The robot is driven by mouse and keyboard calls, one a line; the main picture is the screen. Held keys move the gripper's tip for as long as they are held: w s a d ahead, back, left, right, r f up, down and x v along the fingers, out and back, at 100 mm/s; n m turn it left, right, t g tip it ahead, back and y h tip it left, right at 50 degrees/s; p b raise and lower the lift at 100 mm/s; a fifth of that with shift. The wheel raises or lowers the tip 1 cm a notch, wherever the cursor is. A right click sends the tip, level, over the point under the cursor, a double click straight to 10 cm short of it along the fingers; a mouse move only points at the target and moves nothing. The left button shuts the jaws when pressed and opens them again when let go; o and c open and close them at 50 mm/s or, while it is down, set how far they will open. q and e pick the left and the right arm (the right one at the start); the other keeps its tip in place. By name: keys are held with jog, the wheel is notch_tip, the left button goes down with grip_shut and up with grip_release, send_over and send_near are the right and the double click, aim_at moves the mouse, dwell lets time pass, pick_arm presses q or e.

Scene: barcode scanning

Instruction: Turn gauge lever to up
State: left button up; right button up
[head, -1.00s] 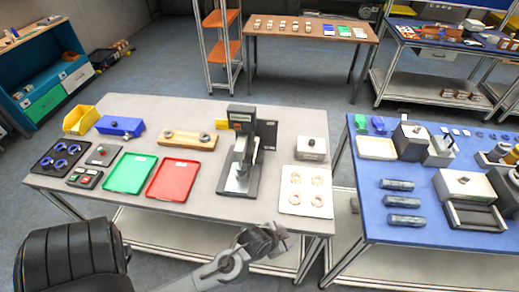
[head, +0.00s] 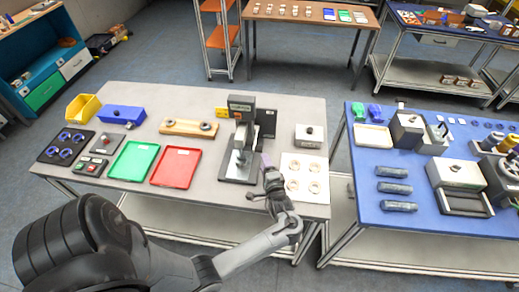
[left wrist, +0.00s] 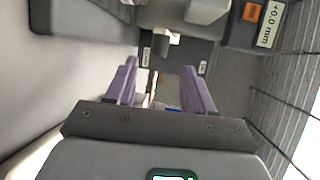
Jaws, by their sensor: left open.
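The gauge (head: 240,140) is a dark upright stand on a grey base near the right of the grey table. In the left wrist view its display (left wrist: 268,24) reads +0.0 mm. A small pale grey block (left wrist: 166,42), which looks like the lever, stands out beyond the fingertips between two small white labels. The labels are too small to read surely. My left gripper (head: 266,168) is just right of the gauge, over the table. Its purple fingers (left wrist: 160,72) are open with nothing between them, apart from the block. My right gripper is not in view.
A white sheet with several rings (head: 304,188) lies right of my left gripper. A red tray (head: 176,167) and a green tray (head: 133,163) lie left of the gauge. A grey box with a knob (head: 310,136) stands behind the sheet. A blue table (head: 350,200) is at right.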

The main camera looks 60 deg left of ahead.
aim_at(259, 149)
pick_arm(q)
jog(key=x, duration=0.9)
jog(key=shift+a, duration=0.1)
jog(key=shift+f, duration=0.1)
grip_shut()
